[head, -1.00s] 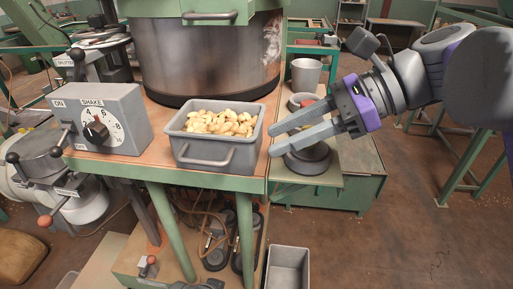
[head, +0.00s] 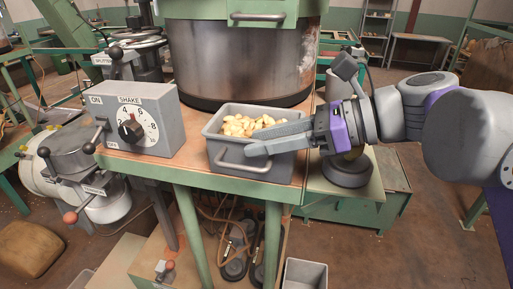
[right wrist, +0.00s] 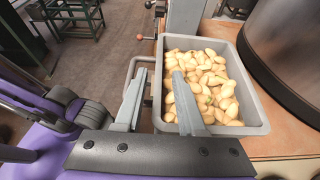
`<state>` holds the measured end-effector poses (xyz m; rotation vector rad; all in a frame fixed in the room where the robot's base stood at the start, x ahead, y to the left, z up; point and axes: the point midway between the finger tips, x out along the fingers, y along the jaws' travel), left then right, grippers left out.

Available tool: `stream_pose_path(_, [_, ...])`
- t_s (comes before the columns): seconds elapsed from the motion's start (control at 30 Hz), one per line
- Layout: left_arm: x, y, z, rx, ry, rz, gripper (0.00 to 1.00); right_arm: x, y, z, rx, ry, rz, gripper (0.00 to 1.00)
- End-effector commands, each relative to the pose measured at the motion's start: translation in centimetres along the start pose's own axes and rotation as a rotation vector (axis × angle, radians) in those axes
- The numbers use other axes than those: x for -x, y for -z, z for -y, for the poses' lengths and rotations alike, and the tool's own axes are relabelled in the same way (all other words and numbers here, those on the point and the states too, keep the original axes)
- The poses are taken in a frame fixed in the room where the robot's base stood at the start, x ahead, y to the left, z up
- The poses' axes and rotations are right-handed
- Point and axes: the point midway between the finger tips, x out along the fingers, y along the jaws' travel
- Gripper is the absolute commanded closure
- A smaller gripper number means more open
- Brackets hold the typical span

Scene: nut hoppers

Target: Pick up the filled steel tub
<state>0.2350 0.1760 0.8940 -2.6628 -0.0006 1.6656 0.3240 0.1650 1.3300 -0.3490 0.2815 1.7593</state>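The grey steel tub (head: 222,153) stands on the bench in the head view, filled with pale nuts (head: 240,125). A bar handle (head: 243,166) is on its front wall. My right gripper (head: 252,142) reaches in from the right, its fingers across the tub's front rim and hiding part of it. In the right wrist view my right gripper (right wrist: 159,72) is open, with one finger over the nuts and the other outside the wall near the handle. The tub wall (right wrist: 157,95) shows between the fingers. Contact cannot be told. My left gripper is not in view.
A grey control box (head: 160,118) with a dial stands left of the tub. A large steel drum (head: 240,62) is close behind it. A dark round object (head: 345,172) sits on the lower bench at right. An empty grey bin (head: 304,273) stands below.

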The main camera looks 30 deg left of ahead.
Motion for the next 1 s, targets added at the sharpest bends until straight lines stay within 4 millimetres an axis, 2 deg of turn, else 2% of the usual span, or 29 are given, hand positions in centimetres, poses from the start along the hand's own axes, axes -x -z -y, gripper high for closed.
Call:
stream_pose_path(0.1, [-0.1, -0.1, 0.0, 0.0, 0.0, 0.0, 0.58, -2.0, 0.0, 0.0, 0.001, -0.003, 0.0, 0.61])
stream_pose_path(0.2, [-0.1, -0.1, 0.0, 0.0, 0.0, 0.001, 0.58, -2.9, 0.0, 0.0, 0.001, -0.003, 0.0, 0.61])
stream_pose_path(0.47, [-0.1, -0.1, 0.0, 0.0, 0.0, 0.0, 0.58, -3.2, 0.1, 0.1, 0.0, 0.0, 0.0, 0.61])
stream_pose_path(0.7, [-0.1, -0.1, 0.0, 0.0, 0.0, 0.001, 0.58, -3.1, 0.0, 0.1, 0.0, 0.0, 0.0, 1.0])
stream_pose_path(1.0, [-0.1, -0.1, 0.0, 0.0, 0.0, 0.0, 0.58, -3.1, 0.0, 0.0, 0.0, -0.001, 0.0, 1.0])
